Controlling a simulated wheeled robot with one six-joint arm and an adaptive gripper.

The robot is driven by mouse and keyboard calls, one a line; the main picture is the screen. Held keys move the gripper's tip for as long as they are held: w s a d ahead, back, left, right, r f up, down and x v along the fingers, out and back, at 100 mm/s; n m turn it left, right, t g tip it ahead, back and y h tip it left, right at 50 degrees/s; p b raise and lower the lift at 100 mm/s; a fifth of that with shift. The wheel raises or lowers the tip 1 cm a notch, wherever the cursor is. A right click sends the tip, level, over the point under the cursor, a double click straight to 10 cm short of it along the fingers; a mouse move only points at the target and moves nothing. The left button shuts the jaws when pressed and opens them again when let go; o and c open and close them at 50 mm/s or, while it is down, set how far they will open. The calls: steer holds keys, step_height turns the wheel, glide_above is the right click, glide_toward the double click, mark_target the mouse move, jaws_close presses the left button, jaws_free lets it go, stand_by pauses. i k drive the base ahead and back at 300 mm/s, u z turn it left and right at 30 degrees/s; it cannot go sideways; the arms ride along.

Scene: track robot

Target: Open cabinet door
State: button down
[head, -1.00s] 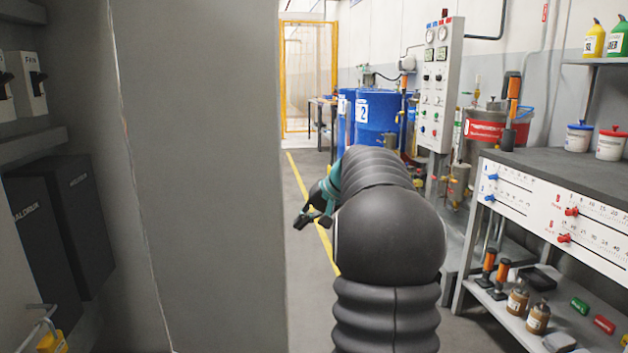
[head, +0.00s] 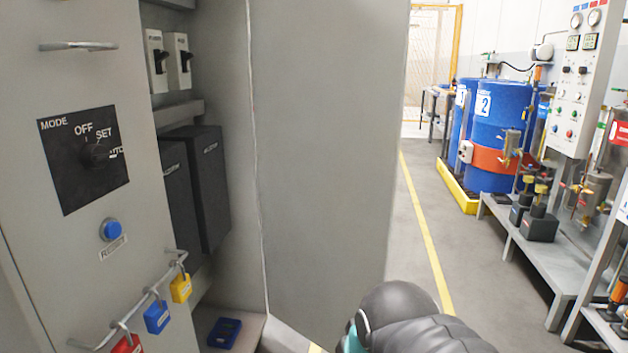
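The grey cabinet (head: 20,200) stands at the left in the head view. Its interior shows, with black boxes (head: 208,190) and white breaker switches (head: 178,60) inside. A tall plain grey panel (head: 325,150), seemingly the cabinet door, stands to the right of this opening and looks swung open. No handle shows on it. A small teal part of my arm's end shows at the bottom edge. My gripper's fingers are out of the picture, so any contact with the panel is hidden.
The cabinet's front carries a mode knob (head: 94,153), a blue button (head: 112,229) and a rail with padlocks (head: 157,317). A clear floor strip with a yellow line (head: 425,225) runs right of the panel. Blue barrels (head: 498,125) and metal benches (head: 540,250) stand farther right.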

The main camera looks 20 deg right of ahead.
mark_target(328, 77)
steer(key=u, duration=1.4)
steer(key=k, duration=0.85)
steer(key=z, duration=0.65)
steer(key=i, duration=0.5)
